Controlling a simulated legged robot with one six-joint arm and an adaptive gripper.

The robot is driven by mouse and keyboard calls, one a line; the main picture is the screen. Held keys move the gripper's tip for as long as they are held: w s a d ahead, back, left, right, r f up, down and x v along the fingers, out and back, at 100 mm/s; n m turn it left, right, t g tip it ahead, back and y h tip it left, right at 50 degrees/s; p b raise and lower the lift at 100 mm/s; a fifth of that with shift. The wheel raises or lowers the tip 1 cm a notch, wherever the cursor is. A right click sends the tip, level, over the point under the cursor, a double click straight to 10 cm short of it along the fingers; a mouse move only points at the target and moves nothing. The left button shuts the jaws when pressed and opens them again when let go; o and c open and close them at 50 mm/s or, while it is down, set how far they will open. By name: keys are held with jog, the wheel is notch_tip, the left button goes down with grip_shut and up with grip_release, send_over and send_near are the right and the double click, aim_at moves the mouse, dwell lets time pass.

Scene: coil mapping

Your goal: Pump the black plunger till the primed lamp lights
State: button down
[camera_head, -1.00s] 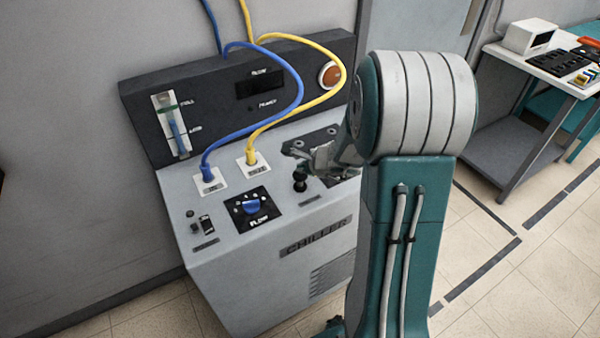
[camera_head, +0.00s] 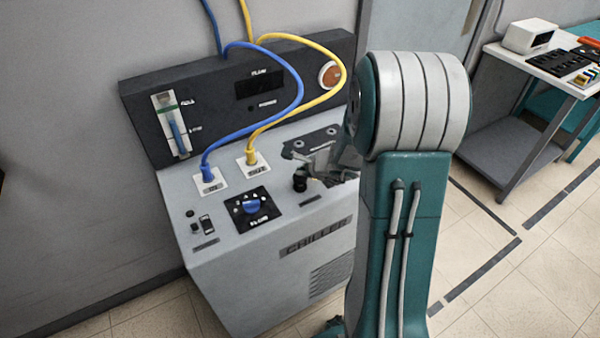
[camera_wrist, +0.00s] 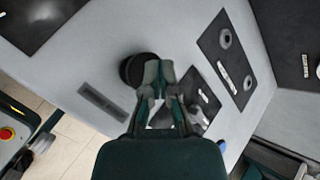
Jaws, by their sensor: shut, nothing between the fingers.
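The black plunger (camera_head: 299,183) stands on the chiller's sloped top, right of the yellow hose fitting. In the wrist view its round black knob (camera_wrist: 136,70) shows just left of my fingertips. My gripper (camera_head: 306,176) is shut and empty, with its tips over or against the right side of the knob; firm contact cannot be told. The closed fingertips also show in the wrist view (camera_wrist: 158,72), covering part of the knob's edge. The small primed lamp (camera_head: 251,107) on the dark back panel looks dark and unlit.
The blue hose (camera_head: 285,80) and yellow hose (camera_head: 320,98) arch over the panel, left of my gripper. A blue rotary knob (camera_head: 251,206) sits on the front left. A dark plate (camera_head: 318,139) lies behind the plunger. An orange round lamp or button (camera_head: 330,75) is at upper right.

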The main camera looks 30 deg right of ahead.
jog(key=shift+f, duration=0.9)
dwell(0.8)
jog(key=shift+r, duration=2)
jog(key=shift+r, duration=2.5)
